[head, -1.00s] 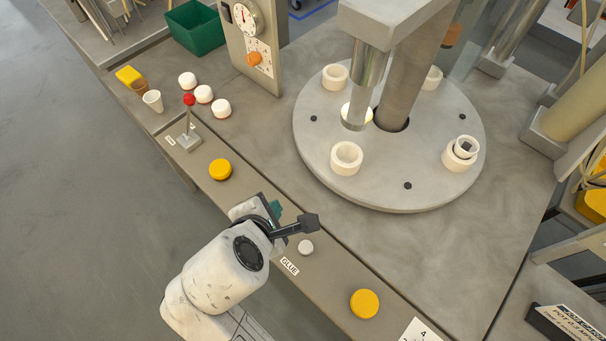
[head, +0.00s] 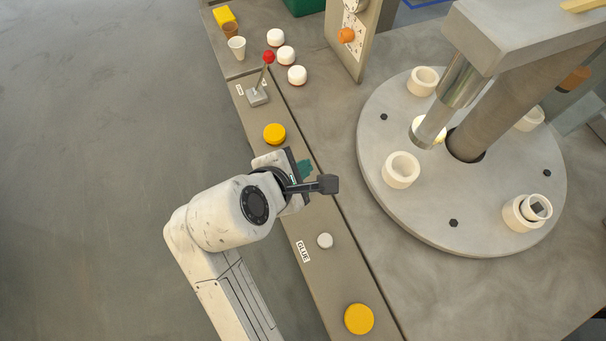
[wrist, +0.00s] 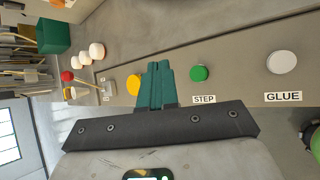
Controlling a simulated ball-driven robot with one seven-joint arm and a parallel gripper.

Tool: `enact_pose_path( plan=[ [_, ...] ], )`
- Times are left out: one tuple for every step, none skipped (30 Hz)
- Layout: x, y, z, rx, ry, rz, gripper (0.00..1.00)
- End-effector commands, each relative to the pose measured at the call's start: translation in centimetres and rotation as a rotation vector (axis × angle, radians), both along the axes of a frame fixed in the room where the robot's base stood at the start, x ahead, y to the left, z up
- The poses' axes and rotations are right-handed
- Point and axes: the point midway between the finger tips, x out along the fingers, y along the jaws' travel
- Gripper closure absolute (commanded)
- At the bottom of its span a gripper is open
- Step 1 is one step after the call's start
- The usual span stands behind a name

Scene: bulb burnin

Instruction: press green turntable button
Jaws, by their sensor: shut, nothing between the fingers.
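The green button (wrist: 199,73) shows in the wrist view beside a STEP label (wrist: 204,99), just right of my fingertips and apart from them. In the head view my gripper and arm hide it. My gripper (head: 305,169) is over the button strip, between a yellow button (head: 274,133) and a pale grey button (head: 325,241). Its teal fingers are together and empty in the wrist view (wrist: 159,84). The grey turntable (head: 440,210) carries several cream ring holders, one with a small part in it.
A red-knobbed lever (head: 268,57) stands up from the strip's far end, near several white caps (head: 286,55). Another yellow button (head: 359,319) is at the near end, past the GLUE label (head: 303,251). A metal press column (head: 440,98) stands over the turntable.

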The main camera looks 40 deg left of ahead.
Motion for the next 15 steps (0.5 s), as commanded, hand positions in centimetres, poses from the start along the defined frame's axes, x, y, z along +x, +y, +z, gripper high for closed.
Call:
enact_pose_path(
  plan=[
    [0.0, 0.0, -0.9, 0.001, 0.000, 0.000, 1.00],
    [0.0, 0.0, -1.2, 0.001, 0.000, 0.000, 1.00],
    [0.0, 0.0, -1.6, 0.001, 0.000, 0.000, 1.00],
    [0.0, 0.0, -1.8, 0.002, 0.000, 0.000, 1.00],
    [-0.1, 0.1, -2.1, 0.001, 0.000, 0.001, 1.00],
    [-0.1, 0.1, -2.5, 0.001, 0.000, 0.001, 1.00],
    [0.0, 0.0, -2.8, 0.001, 0.000, 0.001, 1.00],
    [0.0, 0.0, -3.1, 0.000, 0.000, 0.000, 1.00],
    [0.0, 0.0, -3.5, 0.000, 0.000, 0.000, 1.00],
    [0.0, 0.0, -3.8, 0.000, 0.000, 0.000, 1.00],
    [0.0, 0.0, -4.0, 0.000, 0.000, 0.000, 1.00],
    [0.0, 0.0, -4.4, 0.001, -0.001, 0.001, 1.00],
    [0.0, 0.0, -4.6, 0.001, -0.001, 0.001, 1.00],
    [0.0, 0.0, -4.9, 0.001, -0.001, 0.001, 1.00],
    [0.0, 0.0, -5.3, 0.001, -0.001, 0.001, 1.00]
  ],
)
